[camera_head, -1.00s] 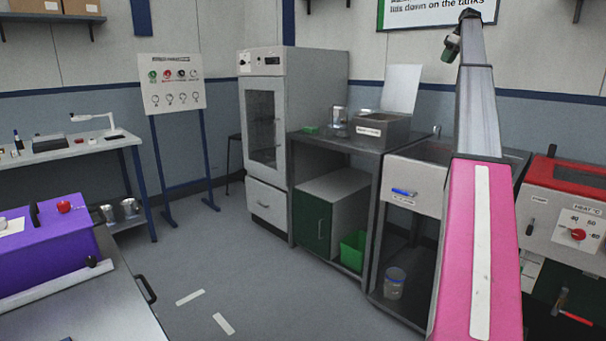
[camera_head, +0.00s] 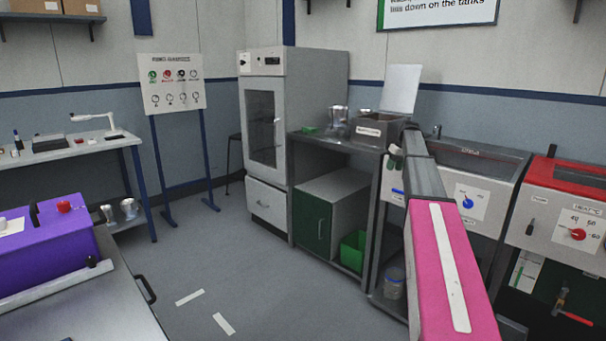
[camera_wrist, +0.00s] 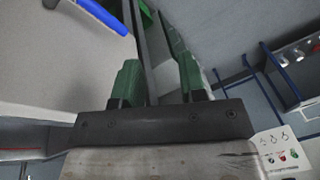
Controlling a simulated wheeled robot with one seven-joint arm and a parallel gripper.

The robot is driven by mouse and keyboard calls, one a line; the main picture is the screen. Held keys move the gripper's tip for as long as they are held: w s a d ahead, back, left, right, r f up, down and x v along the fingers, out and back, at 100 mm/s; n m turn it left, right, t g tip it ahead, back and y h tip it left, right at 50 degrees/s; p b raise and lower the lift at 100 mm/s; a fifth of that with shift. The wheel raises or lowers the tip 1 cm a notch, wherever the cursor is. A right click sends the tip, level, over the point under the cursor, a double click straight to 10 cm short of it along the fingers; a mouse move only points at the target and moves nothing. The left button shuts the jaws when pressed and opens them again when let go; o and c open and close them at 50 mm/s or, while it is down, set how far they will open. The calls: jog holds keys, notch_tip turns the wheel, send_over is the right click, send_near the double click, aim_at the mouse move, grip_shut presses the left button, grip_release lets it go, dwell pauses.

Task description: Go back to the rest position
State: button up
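My gripper (camera_wrist: 160,78) has two green fingers standing apart with nothing between them in the wrist view. In the head view my gripper (camera_head: 395,152) is small and partly hidden by my own arm. It appears in front of the counter and tank at centre right; the exact distance is hard to tell. A blue handle (camera_wrist: 103,15) on a pale panel shows at the upper left of the wrist view, apart from the fingers.
A grey tank with a blue dial (camera_head: 466,202) and a red-topped tank (camera_head: 568,217) stand at the right. A tall cabinet (camera_head: 262,120) stands at centre. A purple machine (camera_head: 45,245) sits on a bench at left. The floor (camera_head: 260,285) between is clear.

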jog(key=s+a+f+m+h, duration=0.1)
jog(key=s+a+f, duration=0.5)
jog(key=s+f, duration=0.35)
jog(key=s+a+f+m, duration=0.1)
jog(key=s+a+f, duration=0.6)
jog(key=s+f, duration=0.3)
jog(key=s+a+f, duration=0.2)
jog(key=s+f, duration=0.2)
jog(key=s, duration=0.4)
jog(key=s+a+f+m+g+h, duration=0.1)
jog(key=s+a+f, duration=0.2)
jog(key=s, duration=0.5)
jog(key=s+a+f+m, duration=0.1)
jog(key=s+a+f, duration=0.2)
jog(key=s+f, duration=0.3)
jog(key=shift+s+a, duration=0.2)
jog(key=shift+s, duration=0.7)
